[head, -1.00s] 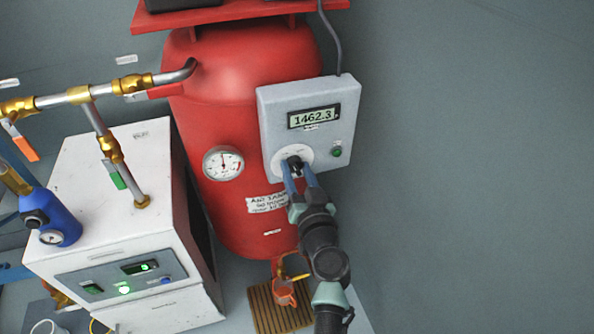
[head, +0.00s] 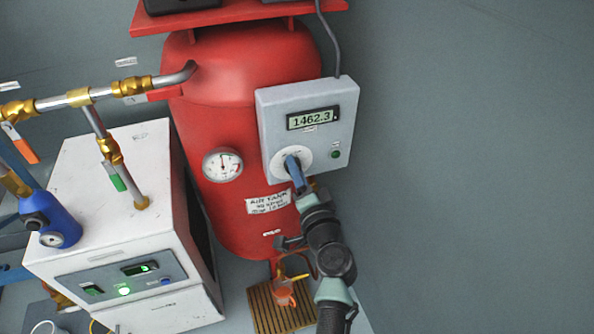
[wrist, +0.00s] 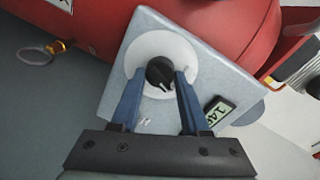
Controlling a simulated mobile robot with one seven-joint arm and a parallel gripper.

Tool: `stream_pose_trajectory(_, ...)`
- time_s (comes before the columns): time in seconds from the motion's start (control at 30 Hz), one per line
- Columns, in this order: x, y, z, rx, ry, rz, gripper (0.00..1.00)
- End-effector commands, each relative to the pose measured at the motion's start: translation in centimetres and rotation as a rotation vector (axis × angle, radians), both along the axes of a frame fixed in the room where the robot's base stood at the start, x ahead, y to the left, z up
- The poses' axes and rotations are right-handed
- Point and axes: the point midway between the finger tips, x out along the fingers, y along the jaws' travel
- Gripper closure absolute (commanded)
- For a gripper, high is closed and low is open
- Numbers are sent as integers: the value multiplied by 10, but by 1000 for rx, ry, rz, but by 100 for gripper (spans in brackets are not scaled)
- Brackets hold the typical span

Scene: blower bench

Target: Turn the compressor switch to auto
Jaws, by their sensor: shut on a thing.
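The compressor switch is a black round knob (wrist: 160,73) on a white round dial plate (wrist: 184,52) in the wrist view. It sits on the grey control box (head: 338,104), whose display (head: 313,118) reads 1462.3. My gripper (wrist: 161,80) has its blue fingers on either side of the knob and is shut on it. In the head view the gripper (head: 292,162) reaches the dial plate from below and hides the knob. The dial's lettering is too small or hidden to read, so I cannot tell which position the knob is at.
The red air tank (head: 232,120) with its round gauge (head: 222,164) stands behind and left of the box. A green button (head: 336,154) is right of the dial. A white cabinet (head: 110,205) with brass piping stands at left. The wall at right is clear.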

Motion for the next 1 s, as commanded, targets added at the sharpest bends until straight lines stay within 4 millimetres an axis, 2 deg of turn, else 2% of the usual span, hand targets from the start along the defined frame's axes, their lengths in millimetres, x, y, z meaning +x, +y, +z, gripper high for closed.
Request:
stream_pose_trajectory(0.3, 0, -1, -1, 109, 37, -1, 100)
stream_pose_trajectory(0.83, 0, -1, -1, 131, 44, -1, 100)
stream_pose_trajectory(0.87, 0, -1, -1, 131, 44, -1, 49)
stream_pose_trajectory(1.0, 0, -1, -1, 130, 43, -1, 25)
